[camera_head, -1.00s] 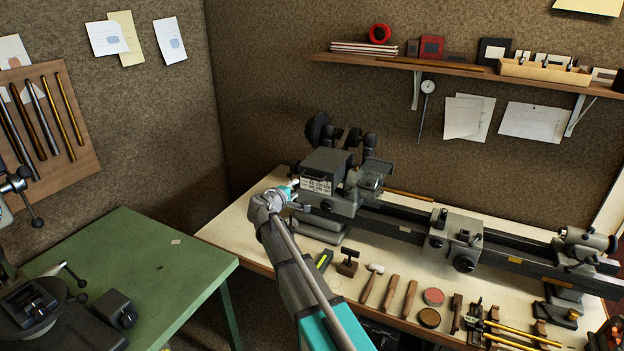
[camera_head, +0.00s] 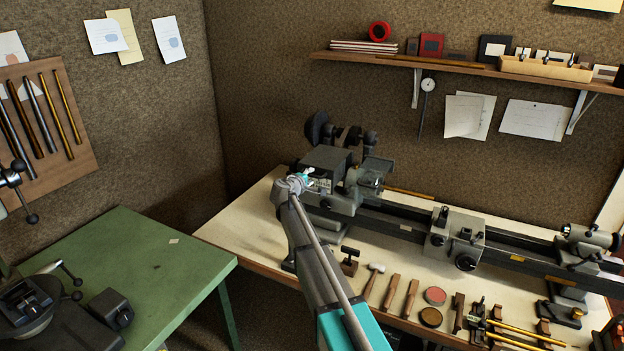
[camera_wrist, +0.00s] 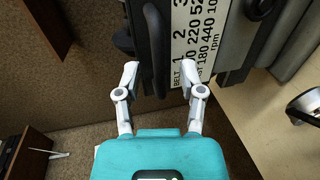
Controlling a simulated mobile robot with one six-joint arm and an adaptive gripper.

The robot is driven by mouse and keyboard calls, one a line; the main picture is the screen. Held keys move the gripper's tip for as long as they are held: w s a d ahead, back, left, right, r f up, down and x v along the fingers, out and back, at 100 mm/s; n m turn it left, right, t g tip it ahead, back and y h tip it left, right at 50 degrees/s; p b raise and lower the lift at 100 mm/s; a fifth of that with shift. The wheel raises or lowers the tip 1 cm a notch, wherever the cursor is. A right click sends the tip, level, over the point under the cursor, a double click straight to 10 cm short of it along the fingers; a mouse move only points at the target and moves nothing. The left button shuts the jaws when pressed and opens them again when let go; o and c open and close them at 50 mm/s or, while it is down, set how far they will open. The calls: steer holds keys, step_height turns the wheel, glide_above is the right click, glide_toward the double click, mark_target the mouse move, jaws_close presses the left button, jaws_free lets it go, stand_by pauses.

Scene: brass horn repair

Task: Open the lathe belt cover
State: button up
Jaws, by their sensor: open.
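The lathe's belt cover (camera_head: 326,160) is a dark grey box at the left end of the lathe, and it looks closed. A white speed plate with printed numbers (camera_wrist: 190,35) is on its front face. In the wrist view a black bar-like handle (camera_wrist: 156,45) stands out beside the plate. My gripper (camera_wrist: 160,74) is open, with one white fingertip on each side of the handle's lower end. Whether the fingers touch it I cannot tell. In the head view my gripper (camera_head: 307,178) is at the cover's front and hides part of the plate.
The lathe bed (camera_head: 405,221) runs right from the cover. Hand tools, including a hammer (camera_head: 374,269), and round tins (camera_head: 434,296) lie on the pale bench in front. A green table (camera_head: 140,262) stands at the left, with bare floor between. A wall shelf (camera_head: 470,68) is above.

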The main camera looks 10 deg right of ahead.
steer(key=shift+x, duration=0.9)
jaws_close()
